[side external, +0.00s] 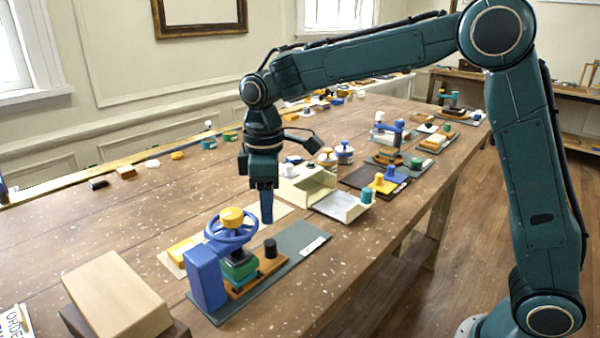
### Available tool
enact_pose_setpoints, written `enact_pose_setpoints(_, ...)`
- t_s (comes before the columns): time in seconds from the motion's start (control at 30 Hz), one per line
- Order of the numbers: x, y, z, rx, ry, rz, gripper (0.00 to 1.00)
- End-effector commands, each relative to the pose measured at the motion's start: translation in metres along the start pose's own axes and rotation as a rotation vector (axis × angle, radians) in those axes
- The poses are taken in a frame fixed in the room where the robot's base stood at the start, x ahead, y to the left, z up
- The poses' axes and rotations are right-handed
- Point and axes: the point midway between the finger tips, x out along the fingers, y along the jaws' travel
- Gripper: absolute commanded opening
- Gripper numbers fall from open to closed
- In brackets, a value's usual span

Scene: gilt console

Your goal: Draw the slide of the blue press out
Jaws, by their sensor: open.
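The blue press (207,278) stands at the front of the table, with a blue handwheel (232,239) and a yellow knob on top. A green block sits under the wheel. The orange-brown slide (272,266) lies low on the press's grey base plate (310,238) and carries a black knob (270,248). My gripper (266,215) points straight down, with blue fingertips, above and behind the black knob and apart from it. From this side the gap between its fingers is hidden, and nothing is seen held.
A pale wooden box (117,295) stands left of the press. A yellow block (181,252) lies behind it. A cream open case (303,186) and a white tray (341,205) stand to the right.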

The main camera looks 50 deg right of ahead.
Motion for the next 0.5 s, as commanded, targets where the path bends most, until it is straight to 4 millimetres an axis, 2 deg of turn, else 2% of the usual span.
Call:
enact_pose_setpoints(0.3,0.050,0.000,0.000,0.000,-0.003,-0.002,0.45)
enact_pose_setpoints(0.5,0.072,0.000,0.000,0.000,-0.001,-0.001,0.45)
